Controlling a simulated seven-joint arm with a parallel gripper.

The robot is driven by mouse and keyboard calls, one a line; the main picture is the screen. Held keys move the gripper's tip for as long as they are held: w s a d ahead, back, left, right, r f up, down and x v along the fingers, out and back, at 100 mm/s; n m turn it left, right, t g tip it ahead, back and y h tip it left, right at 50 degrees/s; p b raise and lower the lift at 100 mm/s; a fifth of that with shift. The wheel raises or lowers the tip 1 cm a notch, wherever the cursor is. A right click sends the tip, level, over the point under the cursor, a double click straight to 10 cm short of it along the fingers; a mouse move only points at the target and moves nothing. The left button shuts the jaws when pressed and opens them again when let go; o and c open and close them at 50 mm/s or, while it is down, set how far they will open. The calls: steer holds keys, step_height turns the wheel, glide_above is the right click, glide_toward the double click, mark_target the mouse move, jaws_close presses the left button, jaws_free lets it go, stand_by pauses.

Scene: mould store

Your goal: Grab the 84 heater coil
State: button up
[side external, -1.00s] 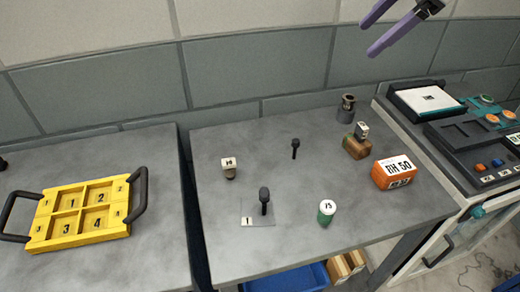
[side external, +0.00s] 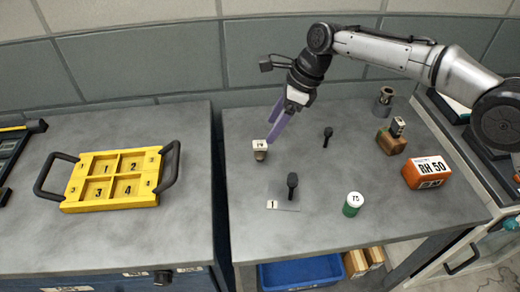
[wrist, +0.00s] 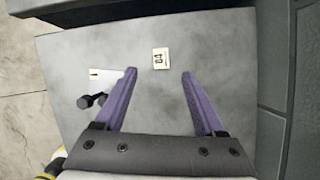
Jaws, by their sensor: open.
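The 84 heater coil (side external: 260,153) stands upright on the grey table, left of the middle, with a white top and a darker brownish lower part. In the wrist view its white label reading 84 (wrist: 160,58) lies just beyond the fingertips, between their lines. My gripper (side external: 274,134) points down with its purple fingers apart, close to the coil on its right side in the side view. In the wrist view my gripper (wrist: 160,73) is empty. Whether a finger touches the coil cannot be told.
A black knobbed piece (side external: 292,186) stands at a paper marked 1 (side external: 274,204), with another dark piece (side external: 327,136) behind. A green, white-topped cylinder (side external: 353,205) and an orange RH 50 box (side external: 428,172) are right. A yellow numbered tray (side external: 110,206) is on the left table.

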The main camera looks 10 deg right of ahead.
mark_target(263, 144)
steer(key=x, duration=0.4)
steer(key=shift+a+f, duration=0.1)
steer(key=shift+f, duration=0.15)
steer(key=shift+x, duration=2.7)
steer(key=shift+d, duration=0.2)
jaws_close()
